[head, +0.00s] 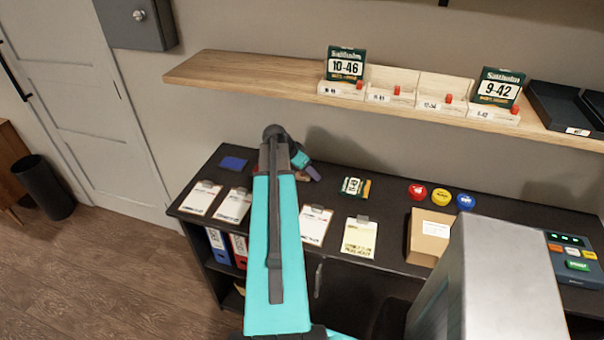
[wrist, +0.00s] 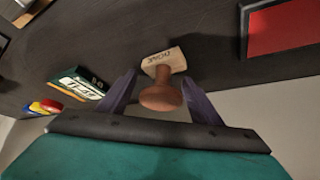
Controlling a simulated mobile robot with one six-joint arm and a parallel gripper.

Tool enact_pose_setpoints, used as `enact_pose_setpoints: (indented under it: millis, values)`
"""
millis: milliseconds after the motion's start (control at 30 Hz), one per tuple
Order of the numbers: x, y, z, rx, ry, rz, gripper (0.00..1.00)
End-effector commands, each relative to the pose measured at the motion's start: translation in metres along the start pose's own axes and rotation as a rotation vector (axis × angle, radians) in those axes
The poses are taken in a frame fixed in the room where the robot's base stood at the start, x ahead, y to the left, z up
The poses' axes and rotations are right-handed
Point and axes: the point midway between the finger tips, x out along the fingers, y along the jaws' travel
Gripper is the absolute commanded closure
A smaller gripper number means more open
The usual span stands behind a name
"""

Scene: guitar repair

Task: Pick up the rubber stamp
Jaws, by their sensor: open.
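The rubber stamp (wrist: 161,97) shows in the wrist view, with a round brown wooden knob and a pale wooden base with dark lettering. It is on the dark desk top. My gripper (wrist: 159,79) is open, with one finger on each side of the stamp; I cannot tell whether either finger touches it. In the head view my gripper (head: 308,170) is low over the back of the desk, and the arm and gripper hide most of the stamp there.
A red pad (wrist: 286,27) in a dark frame lies right of the stamp in the wrist view. A green card pack (wrist: 78,85) lies left. In the head view, clipboards (head: 201,198), a blue pad (head: 233,163) and a cardboard box (head: 429,234) are on the desk. A wooden shelf (head: 250,78) hangs above.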

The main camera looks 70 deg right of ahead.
Motion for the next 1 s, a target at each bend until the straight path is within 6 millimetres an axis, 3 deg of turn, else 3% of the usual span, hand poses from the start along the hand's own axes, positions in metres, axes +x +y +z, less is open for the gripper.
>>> enact_pose_setpoints:
  millis: [433,700,1000]
  values:
    - [-0.0004,-0.0003,0.0006,-0.001,0.0,0.0,0.42]
    - [-0.0005,-0.0004,0.0008,-0.001,0.0,0.0,0.84]
    - [-0.0006,-0.0005,0.0009,-0.001,-0.001,0.0,0.84]
